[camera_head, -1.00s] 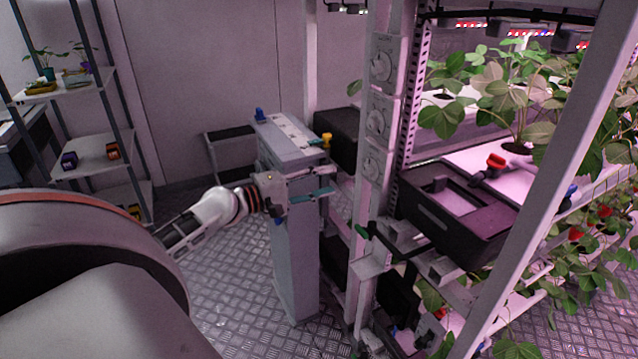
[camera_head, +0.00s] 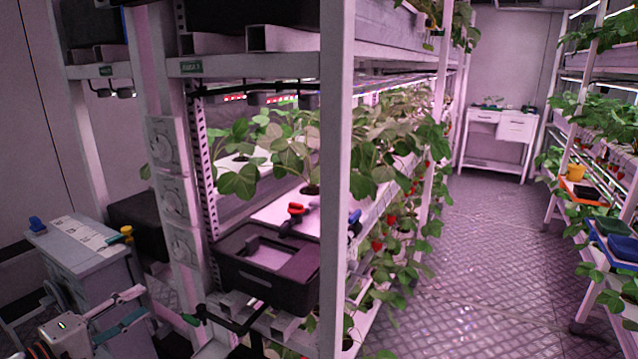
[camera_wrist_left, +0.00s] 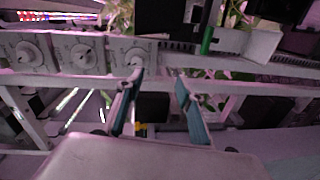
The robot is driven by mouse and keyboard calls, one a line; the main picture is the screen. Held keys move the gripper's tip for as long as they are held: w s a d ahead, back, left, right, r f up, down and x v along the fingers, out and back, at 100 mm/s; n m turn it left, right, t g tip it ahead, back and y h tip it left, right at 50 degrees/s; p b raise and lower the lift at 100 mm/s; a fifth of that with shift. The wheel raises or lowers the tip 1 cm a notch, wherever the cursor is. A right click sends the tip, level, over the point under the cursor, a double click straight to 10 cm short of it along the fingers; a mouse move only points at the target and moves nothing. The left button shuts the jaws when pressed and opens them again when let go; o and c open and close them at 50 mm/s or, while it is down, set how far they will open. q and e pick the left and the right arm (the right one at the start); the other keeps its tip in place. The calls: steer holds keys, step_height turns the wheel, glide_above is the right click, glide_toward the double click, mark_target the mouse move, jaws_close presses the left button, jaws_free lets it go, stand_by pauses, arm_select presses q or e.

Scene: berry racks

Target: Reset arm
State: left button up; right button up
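My left gripper (camera_head: 142,302) is at the lower left of the head view, in front of a grey cabinet (camera_head: 85,275). Its two teal-padded fingers are apart with nothing between them. In the left wrist view the open fingers (camera_wrist_left: 158,78) point towards the rack's white post with round dials (camera_wrist_left: 83,54). My right gripper is in neither view.
A black crate (camera_head: 228,262) sits on the plant rack (camera_head: 335,180) right of my left gripper. A green-tipped lever (camera_head: 191,320) juts out below it. Strawberry plants (camera_head: 405,205) line the rack. The aisle floor (camera_head: 490,260) is clear. A white table (camera_head: 497,135) stands at the far end.

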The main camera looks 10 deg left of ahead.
arm_select(q)
steer(key=s+d+f+m+g+y, duration=0.15)
steer(key=s+d+f+m, duration=0.3)
steer(key=f, duration=0.65)
steer(key=s+d+f+m+g+y, duration=0.1)
steer(key=s+d+f+m+g, duration=0.15)
steer(key=s+d+f, duration=0.55)
steer(key=s+d+f+m+g, duration=0.1)
steer(key=s+d+f+m, duration=0.8)
steer(key=d, duration=0.4)
steer(key=shift+s+d+f+m+y, duration=0.25)
steer(key=shift+f+m+y, duration=0.25)
steer(key=shift+f, duration=0.35)
